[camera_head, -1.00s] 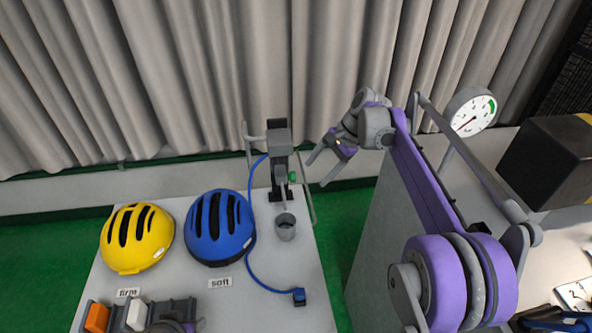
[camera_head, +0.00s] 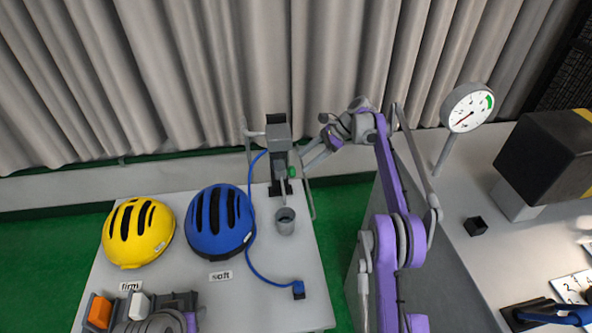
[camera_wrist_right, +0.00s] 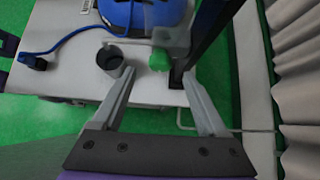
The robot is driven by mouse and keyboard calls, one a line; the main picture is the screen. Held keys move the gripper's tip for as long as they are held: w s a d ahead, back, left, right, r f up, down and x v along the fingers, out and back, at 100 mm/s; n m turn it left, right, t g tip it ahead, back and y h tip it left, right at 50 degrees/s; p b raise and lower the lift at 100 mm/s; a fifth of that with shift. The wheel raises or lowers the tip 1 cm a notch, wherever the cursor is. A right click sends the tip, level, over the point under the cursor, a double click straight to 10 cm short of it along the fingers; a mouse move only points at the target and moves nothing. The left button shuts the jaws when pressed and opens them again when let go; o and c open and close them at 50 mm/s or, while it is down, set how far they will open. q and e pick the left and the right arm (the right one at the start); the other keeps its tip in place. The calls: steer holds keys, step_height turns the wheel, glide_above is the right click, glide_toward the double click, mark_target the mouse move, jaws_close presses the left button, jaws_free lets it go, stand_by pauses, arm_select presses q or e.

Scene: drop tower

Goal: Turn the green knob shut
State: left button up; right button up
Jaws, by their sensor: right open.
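The green knob (camera_head: 291,171) sits on the right side of a grey and black stand (camera_head: 279,140) at the back of the white table. My right gripper (camera_head: 304,164) reaches in from the right with its fingertips close to the knob. In the right wrist view the knob (camera_wrist_right: 159,60) lies ahead, between the two spread fingers (camera_wrist_right: 159,76); contact cannot be told. The right gripper is open and empty.
A grey cup (camera_head: 285,222) stands below the stand. A blue hose runs from the stand to a blue connector (camera_head: 298,290). A blue helmet (camera_head: 218,222) and a yellow helmet (camera_head: 138,233) lie left. A dial gauge (camera_head: 468,107) stands on the right table.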

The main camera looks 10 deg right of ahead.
mark_target(291, 172)
steer(key=x, duration=0.5)
steer(key=shift+a+f+b, duration=0.15)
steer(key=shift+b, duration=0.15)
jaws_close()
